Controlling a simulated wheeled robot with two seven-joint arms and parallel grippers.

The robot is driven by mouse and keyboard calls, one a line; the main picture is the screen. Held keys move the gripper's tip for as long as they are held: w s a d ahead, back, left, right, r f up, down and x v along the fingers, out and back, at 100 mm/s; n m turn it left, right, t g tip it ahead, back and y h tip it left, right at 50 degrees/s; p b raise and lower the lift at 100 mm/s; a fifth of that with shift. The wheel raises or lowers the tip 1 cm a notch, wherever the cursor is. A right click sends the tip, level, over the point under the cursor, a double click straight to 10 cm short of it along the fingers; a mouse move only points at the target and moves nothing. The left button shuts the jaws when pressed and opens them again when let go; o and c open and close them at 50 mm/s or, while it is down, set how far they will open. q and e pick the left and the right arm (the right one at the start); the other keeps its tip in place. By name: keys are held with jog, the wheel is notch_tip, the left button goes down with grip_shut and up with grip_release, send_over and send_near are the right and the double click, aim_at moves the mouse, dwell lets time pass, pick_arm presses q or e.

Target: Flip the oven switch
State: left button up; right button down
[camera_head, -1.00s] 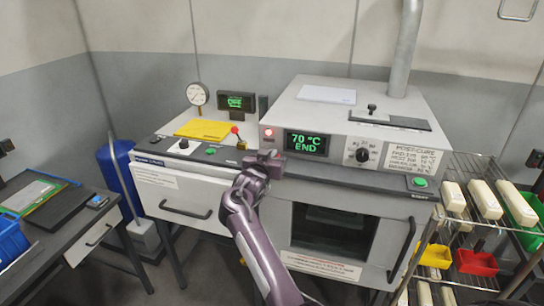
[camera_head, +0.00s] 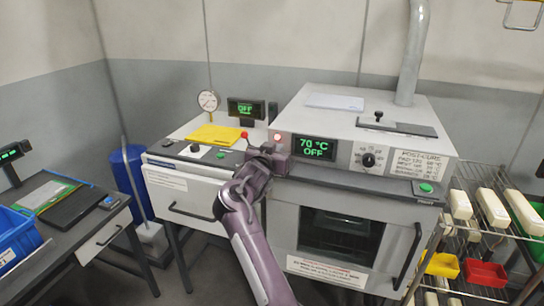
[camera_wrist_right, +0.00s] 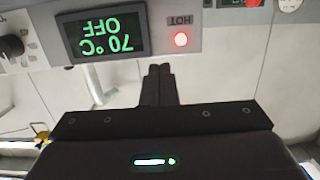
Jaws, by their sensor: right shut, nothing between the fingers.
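The oven (camera_head: 330,222) is a white box with a dark window and a front panel. Its display (camera_head: 313,148) reads 70 °C OFF, and in the right wrist view the display (camera_wrist_right: 104,33) shows upside down beside a lit red HOT lamp (camera_wrist_right: 181,39). A black knob (camera_head: 368,160) is on the panel, with a green button (camera_head: 426,188) at the lower right. My right gripper (camera_head: 268,151) is at the panel's left end, below the lamp; its fingers (camera_wrist_right: 160,72) are shut and empty. The gripper hides that corner; no rocker switch is clearly visible. My left gripper is out of view.
A white bench unit (camera_head: 185,185) with a gauge (camera_head: 208,100), yellow cloth (camera_head: 212,135) and red-knobbed lever (camera_head: 244,135) stands left of the oven. A wire rack (camera_head: 470,225) with pale blocks stands to the right. A dark desk (camera_head: 80,210) is at far left.

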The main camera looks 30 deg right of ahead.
jog(key=v, duration=0.2)
jog(key=r+b+v, duration=0.1)
jog(key=v, duration=0.1)
jog(key=shift+w, duration=0.15)
jog(key=shift+f, duration=0.1)
